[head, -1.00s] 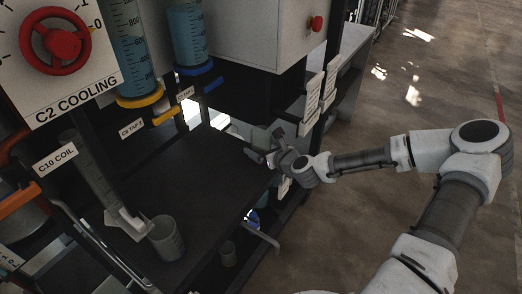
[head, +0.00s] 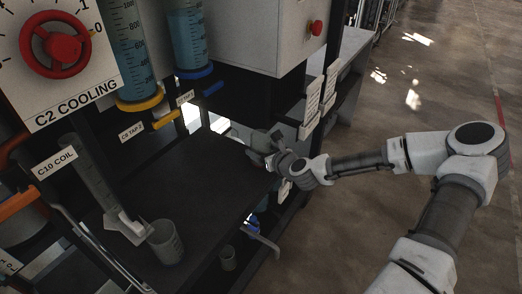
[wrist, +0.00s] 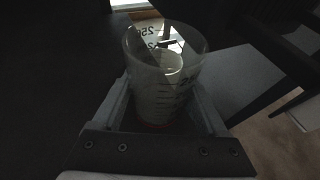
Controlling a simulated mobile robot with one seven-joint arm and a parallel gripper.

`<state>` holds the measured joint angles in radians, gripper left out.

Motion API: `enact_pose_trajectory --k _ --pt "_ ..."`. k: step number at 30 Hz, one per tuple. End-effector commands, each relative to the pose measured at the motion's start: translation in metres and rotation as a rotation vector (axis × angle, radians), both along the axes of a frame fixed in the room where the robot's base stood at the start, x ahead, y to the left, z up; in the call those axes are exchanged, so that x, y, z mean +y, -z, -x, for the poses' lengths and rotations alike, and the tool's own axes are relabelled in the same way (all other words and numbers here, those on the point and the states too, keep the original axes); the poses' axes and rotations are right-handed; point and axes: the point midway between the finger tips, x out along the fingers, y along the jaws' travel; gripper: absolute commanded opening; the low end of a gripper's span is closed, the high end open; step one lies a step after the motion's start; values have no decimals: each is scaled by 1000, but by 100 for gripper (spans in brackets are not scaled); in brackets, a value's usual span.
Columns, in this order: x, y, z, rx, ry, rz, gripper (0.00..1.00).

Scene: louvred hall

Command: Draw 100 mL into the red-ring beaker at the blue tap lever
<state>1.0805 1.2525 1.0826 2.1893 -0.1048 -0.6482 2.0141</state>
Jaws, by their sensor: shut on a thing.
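My gripper (head: 268,150) is at the right edge of the dark shelf, right of and below the blue tap lever (head: 212,88). In the wrist view my gripper (wrist: 162,105) is shut around a clear graduated beaker (wrist: 165,80) with a red ring (wrist: 155,124) low on it. The beaker's open mouth faces the camera. I see no clear liquid in it. In the head view the held beaker is hard to make out against the gripper. The blue lever is under a column of blue liquid (head: 188,38) with a blue collar.
A yellow tap lever (head: 166,117) and its blue column (head: 132,55) stand left of the blue one. Another beaker (head: 165,242) stands at the shelf's front left, by the C10 coil tube. A small vessel (head: 228,258) sits lower. The dark shelf (head: 190,175) is mostly bare.

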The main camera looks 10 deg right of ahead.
Motion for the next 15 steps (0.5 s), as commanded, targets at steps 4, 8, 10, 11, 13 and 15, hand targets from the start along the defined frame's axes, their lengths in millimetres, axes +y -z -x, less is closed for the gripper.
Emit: enact_pose_trajectory --k 4,8,10,11,13,15 --pt "0 -19 0 -4 0 2 21" --pt "-1 -47 -1 -4 2 2 21" --pt "-1 -61 0 -3 1 2 21" --pt "-1 -67 0 -3 0 1 21" --pt "0 -79 0 -3 0 2 21" --pt "0 -89 0 -3 0 2 21"
